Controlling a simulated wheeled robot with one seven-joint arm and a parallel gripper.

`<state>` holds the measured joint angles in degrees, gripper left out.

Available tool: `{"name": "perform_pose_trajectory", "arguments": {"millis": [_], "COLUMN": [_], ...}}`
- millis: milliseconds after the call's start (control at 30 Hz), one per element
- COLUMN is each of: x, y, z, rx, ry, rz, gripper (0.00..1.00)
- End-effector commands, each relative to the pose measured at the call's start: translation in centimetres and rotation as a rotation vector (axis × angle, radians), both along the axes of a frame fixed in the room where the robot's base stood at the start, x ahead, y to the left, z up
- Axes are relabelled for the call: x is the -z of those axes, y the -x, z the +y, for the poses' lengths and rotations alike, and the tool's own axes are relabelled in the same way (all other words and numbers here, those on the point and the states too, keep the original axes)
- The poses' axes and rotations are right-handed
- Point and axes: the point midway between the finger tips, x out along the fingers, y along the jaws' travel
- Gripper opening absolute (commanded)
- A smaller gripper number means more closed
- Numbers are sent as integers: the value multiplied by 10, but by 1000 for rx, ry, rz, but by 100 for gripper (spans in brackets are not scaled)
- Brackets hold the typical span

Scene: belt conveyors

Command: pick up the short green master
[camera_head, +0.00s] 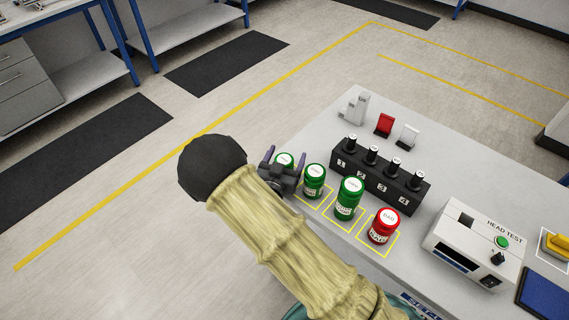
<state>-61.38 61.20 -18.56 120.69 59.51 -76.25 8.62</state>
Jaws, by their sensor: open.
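Several labelled masters stand in a row on the light table. A green one with a white top (285,159) is at the left end, partly hidden by my gripper (286,163). A short green one (314,182) is next to it, a taller green one (348,198) follows, and a red one (382,226) marked BAD is at the right end. My gripper is open, with its purple-grey fingers seen on either side of the leftmost green master's top. I cannot tell whether they touch it or how high they are.
A black numbered block (380,175) with several black pegs stands behind the masters. A white HEAD TEST box (473,244) is to the right. Grey and red stands (384,125) are at the back. Yellow outlines mark the table around the masters.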

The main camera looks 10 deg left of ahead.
Motion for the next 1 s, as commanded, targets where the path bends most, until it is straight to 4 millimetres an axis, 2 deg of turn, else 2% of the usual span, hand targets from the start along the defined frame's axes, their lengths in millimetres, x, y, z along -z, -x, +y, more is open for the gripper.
{"name": "perform_pose_trajectory", "arguments": {"millis": [467, 567, 767, 1000], "x": [0, 0, 0, -1], "y": [1, 1, 1, 0], "z": [0, 0, 0, 0], "rx": [-1, -1, 0, 0], "ry": [0, 0, 0, -1], "rz": [0, 0, 0, -1], "gripper": [76, 60, 21, 20]}}
